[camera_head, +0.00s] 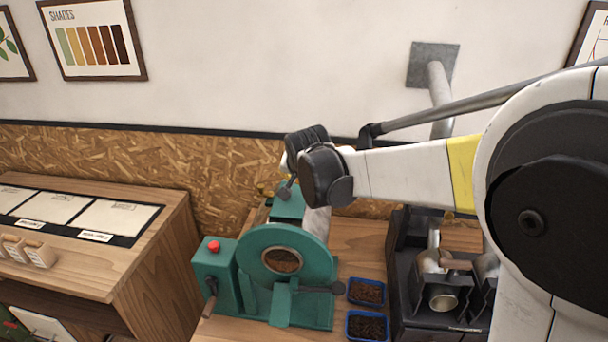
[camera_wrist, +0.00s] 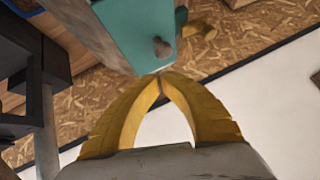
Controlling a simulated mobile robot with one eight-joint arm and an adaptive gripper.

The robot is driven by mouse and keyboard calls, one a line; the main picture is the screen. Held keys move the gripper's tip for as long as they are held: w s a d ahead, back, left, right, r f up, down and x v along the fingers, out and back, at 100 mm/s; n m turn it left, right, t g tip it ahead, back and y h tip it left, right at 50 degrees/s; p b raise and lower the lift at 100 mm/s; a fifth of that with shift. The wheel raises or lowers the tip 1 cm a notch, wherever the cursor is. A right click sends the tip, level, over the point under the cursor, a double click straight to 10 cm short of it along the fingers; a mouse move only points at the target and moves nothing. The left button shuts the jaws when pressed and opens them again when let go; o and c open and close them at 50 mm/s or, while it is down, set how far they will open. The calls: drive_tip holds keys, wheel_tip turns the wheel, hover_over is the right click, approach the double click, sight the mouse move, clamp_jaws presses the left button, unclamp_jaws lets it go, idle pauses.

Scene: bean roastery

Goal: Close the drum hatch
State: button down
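The teal drum roaster (camera_head: 262,250) stands on the wooden counter. Dark brown beans show in the round opening in its drum face (camera_head: 284,261). A teal flap-like part with a dark handle (camera_head: 338,287) sits low in front of the opening and appears to be the hatch, standing open. In the wrist view my gripper (camera_wrist: 161,75) has its yellow fingertips together with nothing between them. They are close to a teal box-shaped part (camera_wrist: 138,30) with a rounded knob; contact cannot be told.
Two blue trays of beans (camera_head: 367,291) lie right of the roaster. A dark machine (camera_head: 440,280) stands farther right. A red button (camera_head: 213,246) tops the teal box at left. A wooden cabinet (camera_head: 150,250) stands left, and the chipboard wall is behind.

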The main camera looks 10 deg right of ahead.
drive_tip(key=shift+w+a+f+n+g+h, duration=0.15)
drive_tip(key=shift+a+f+n+h, duration=0.15)
drive_tip(key=shift+a+h, duration=0.15)
drive_tip(key=shift+w+a+f+n+g+h, duration=0.1)
drive_tip(key=shift+a+f+n+g+h, duration=0.15)
drive_tip(key=shift+h, duration=0.2)
drive_tip(key=shift+a+f+b, duration=0.2)
drive_tip(key=shift+a+b, duration=0.05)
drive_tip(key=shift+b, duration=0.1)
drive_tip(key=shift+w+a, duration=0.1)
drive_tip(key=shift+a, duration=0.05)
